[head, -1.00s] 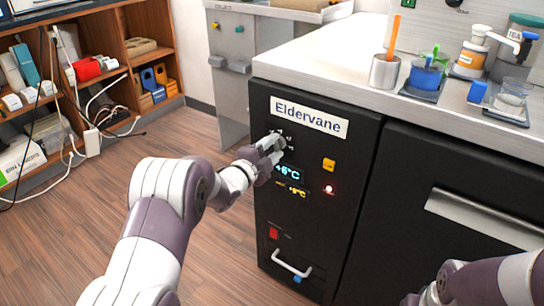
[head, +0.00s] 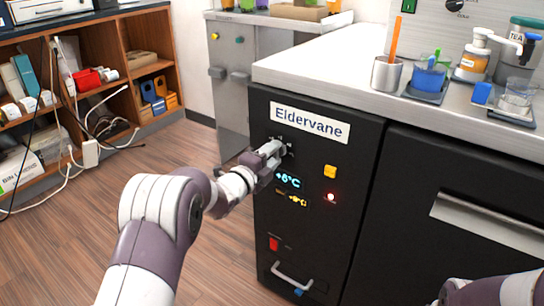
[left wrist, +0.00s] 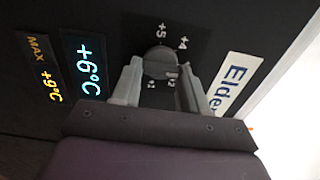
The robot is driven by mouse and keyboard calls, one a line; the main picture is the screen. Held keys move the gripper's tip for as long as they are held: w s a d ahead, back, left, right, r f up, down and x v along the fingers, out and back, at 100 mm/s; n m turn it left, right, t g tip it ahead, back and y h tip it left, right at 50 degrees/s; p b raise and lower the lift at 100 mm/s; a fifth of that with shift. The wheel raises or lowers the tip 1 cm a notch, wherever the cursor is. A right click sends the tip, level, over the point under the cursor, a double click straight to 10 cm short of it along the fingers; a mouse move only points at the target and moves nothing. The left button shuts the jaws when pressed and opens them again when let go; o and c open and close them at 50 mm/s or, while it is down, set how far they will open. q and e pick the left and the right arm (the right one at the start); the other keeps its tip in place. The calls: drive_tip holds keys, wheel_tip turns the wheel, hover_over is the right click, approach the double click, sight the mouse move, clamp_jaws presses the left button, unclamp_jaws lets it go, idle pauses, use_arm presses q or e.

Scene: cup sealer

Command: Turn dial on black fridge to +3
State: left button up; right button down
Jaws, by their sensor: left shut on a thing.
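The black fridge (head: 345,215) labelled Eldervane stands under the white counter. Its dial (left wrist: 158,62) shows in the left wrist view with several marks around it, +5 and +4 among them. My left gripper (head: 280,149) is at the dial and is shut on it, one finger on each side; in the left wrist view the fingers (left wrist: 160,72) flank the knob. In the head view the gripper hides most of the dial. The lit display (left wrist: 88,62) reads +6°C, and a yellow line (left wrist: 38,68) reads MAX +9°C. My right gripper is out of view.
A metal cup (head: 386,73) and dispensers stand on the counter (head: 330,65).

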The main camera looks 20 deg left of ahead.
use_arm(q)
drive_tip(key=o, duration=1.1)
drive_tip(key=shift+c, duration=0.2)
drive_tip(key=p+v, duration=0.3)
drive_tip(key=v, duration=0.9)
drive_tip(key=shift+s, duration=0.35)
drive_tip(key=shift+a, duration=0.1)
